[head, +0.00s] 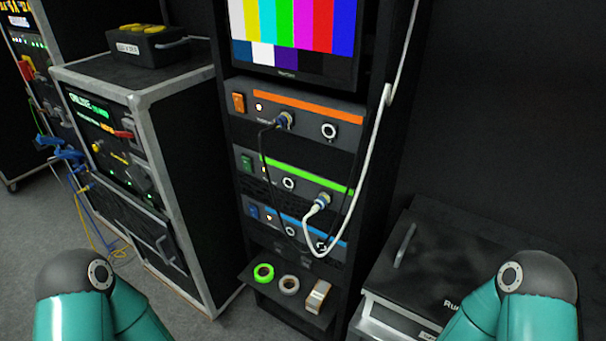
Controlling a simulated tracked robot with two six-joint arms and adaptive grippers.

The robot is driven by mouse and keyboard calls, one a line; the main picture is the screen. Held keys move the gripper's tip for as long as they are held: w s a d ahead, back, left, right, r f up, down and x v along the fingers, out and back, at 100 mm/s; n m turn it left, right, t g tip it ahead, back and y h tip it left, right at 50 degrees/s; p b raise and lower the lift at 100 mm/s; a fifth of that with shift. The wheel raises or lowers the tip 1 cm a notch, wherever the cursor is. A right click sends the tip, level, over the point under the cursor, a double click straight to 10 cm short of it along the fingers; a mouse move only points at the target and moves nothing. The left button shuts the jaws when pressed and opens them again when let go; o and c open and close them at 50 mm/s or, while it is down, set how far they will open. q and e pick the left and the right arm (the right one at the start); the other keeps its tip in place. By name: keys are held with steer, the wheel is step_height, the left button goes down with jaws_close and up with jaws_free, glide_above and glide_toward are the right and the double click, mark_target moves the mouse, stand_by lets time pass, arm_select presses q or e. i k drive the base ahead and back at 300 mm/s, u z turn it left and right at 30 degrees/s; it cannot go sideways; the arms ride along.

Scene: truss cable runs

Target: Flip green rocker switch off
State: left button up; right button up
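The green rocker switch (247,164) sits at the left end of the middle rack unit (300,192), which carries a green stripe. A small light shows beside the switch; the switch is too small to tell which side is pressed. A white cable plug (323,200) sits in this unit's right socket. My two teal arms reach in at the lower left and lower right corners. Neither gripper shows in the head view.
Above is an orange-striped unit (310,107) with an orange rocker switch (238,103); below is a blue-striped unit (306,230) with a blue switch (253,212). Black and white cables hang across the units. A shelf below holds tape rolls (263,273). Cases stand on both sides.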

mark_target(246, 162)
steer(key=k, duration=1.35)
steer(key=u, duration=0.15)
steer(key=i, duration=0.55)
steer(key=u, duration=0.65)
steer(key=i, duration=1.2)
steer(key=z, duration=0.65)
